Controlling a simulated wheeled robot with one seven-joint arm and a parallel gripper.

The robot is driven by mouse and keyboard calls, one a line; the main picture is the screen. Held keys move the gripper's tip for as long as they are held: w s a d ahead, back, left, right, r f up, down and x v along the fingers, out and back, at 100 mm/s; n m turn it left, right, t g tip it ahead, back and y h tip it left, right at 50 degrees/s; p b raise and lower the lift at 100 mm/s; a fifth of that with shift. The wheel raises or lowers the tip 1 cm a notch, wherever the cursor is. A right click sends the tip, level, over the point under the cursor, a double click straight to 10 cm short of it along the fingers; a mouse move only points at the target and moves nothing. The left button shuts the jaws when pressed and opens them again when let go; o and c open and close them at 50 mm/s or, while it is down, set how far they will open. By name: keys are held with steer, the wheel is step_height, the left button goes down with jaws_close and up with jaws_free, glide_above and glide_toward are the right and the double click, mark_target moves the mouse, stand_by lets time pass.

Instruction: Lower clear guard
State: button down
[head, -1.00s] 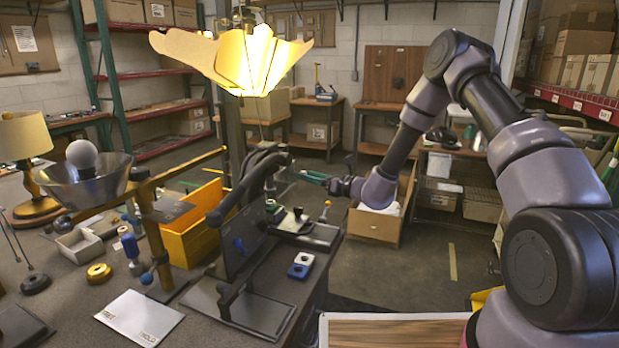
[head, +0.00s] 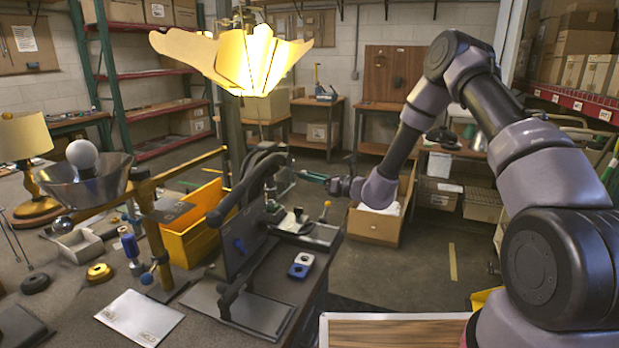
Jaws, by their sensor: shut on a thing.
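A black press-like fixture (head: 228,298) stands near the right edge of the bench, with a dark upright panel and curved black arms. A clear, faintly green guard (head: 283,187) shows behind its curved arms. It is small in the picture, and the black arms hide part of it. My gripper (head: 303,175) reaches in from the right, its thin teal fingers at the guard's upper right edge. The fingers look closed there, but the exact contact is too small to see.
A lit lamp shade (head: 245,60) hangs above the fixture. A yellow bin (head: 190,240) stands to its left, and a blue and white block (head: 301,265) lies to its right. A cardboard box (head: 375,222) stands on the floor beyond. The floor right of the bench is mostly clear.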

stand_by(0.8)
step_height(320, 180, down, 10)
steer(key=shift+d, duration=0.1)
stand_by(0.3)
steer(key=c, duration=0.6)
jaws_free()
steer(key=shift+f, duration=0.1)
steer(key=v, duration=1)
steer(key=shift+s+d, duration=0.25)
steer(key=shift+s, duration=0.05)
